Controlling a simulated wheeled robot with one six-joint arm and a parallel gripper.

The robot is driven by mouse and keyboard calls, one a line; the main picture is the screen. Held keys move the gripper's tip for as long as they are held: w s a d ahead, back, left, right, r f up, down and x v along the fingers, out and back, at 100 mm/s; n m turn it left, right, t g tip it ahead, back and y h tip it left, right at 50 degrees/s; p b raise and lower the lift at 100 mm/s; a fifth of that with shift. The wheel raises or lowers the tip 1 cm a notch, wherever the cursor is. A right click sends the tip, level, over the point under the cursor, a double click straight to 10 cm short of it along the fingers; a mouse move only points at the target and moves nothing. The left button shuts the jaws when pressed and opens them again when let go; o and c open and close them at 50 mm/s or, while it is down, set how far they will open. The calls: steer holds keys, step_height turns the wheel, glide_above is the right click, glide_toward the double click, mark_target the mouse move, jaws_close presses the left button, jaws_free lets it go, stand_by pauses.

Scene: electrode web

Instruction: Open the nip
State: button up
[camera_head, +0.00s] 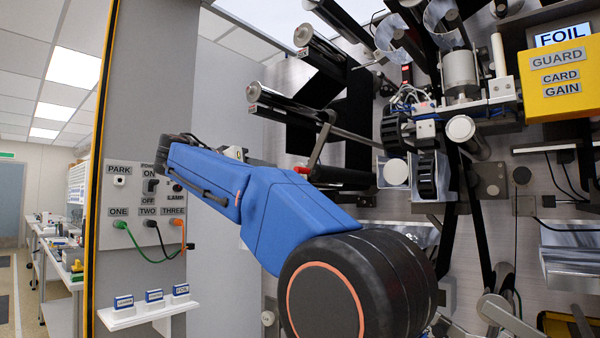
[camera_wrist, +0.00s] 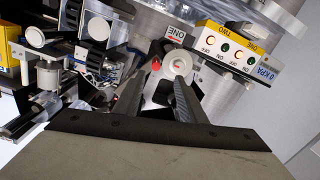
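In the wrist view my gripper (camera_wrist: 159,84) has its two dark fingers apart, with nothing held between them. Beyond the fingertips are a white round roller end (camera_wrist: 178,64) and a small red knob (camera_wrist: 156,65); both look apart from the fingers. In the head view a grey lever (camera_head: 320,143) with a red end (camera_head: 301,170) stands beside a dark roller (camera_head: 342,177). I cannot tell whether this lever works the nip, or whether the nip is open or shut. In the head view the gripper is not clearly visible behind my blue arm.
A switch panel (camera_head: 147,195) and a small shelf (camera_head: 148,313) are at the left. Dark web and rollers crowd the machine face. In the wrist view a yellow-white switch box (camera_wrist: 235,50) is at the upper right.

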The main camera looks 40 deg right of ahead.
mark_target(296, 169)
steer(key=shift+m+g, duration=0.3)
steer(key=d, duration=0.5)
steer(key=w+d+r, duration=0.1)
steer(key=d, duration=1.1)
steer(key=shift+w+d+r, duration=0.25)
jaws_close()
